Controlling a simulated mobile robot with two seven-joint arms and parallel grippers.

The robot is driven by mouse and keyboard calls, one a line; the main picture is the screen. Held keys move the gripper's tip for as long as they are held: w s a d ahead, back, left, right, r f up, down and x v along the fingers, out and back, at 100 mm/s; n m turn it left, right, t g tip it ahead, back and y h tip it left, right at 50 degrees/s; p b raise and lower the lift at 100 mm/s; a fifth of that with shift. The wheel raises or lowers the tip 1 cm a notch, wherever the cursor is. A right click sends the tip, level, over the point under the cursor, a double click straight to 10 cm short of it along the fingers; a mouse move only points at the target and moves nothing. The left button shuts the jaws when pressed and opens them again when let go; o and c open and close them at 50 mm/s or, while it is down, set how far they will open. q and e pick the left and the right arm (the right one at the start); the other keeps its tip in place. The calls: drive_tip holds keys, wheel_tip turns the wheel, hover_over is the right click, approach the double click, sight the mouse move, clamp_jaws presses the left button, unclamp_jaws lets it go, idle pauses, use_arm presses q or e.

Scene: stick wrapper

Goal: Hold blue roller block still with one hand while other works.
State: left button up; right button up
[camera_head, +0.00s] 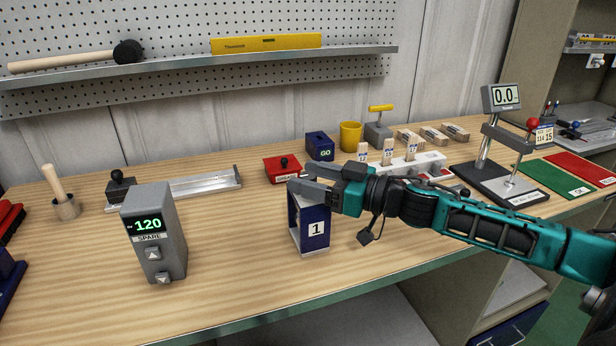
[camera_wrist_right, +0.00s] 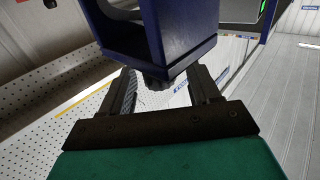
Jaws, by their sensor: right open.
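The blue roller block (camera_head: 315,230) stands upright near the front middle of the table, with a white label "1" and an open frame side. My right gripper (camera_head: 308,181) is open at the top of the block, coming from the right, and its fingers hide part of the block's top. In the right wrist view the blue block (camera_wrist_right: 183,38) fills the upper middle, and the two fingers of my gripper (camera_wrist_right: 165,85) are apart at its near end. Whether they touch it I cannot tell. My left gripper is not in view.
A grey "120" display unit (camera_head: 154,235) stands to the left of the block. A red box (camera_head: 284,170), a blue "GO" box (camera_head: 319,146) and a yellow cup (camera_head: 350,136) stand behind it. The table (camera_head: 235,265) is bare between the display unit and the block.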

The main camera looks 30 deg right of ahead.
drive_tip(key=shift+w+a, duration=0.2)
drive_tip(key=shift+w, duration=0.15)
clamp_jaws()
idle(0.6)
idle(0.6)
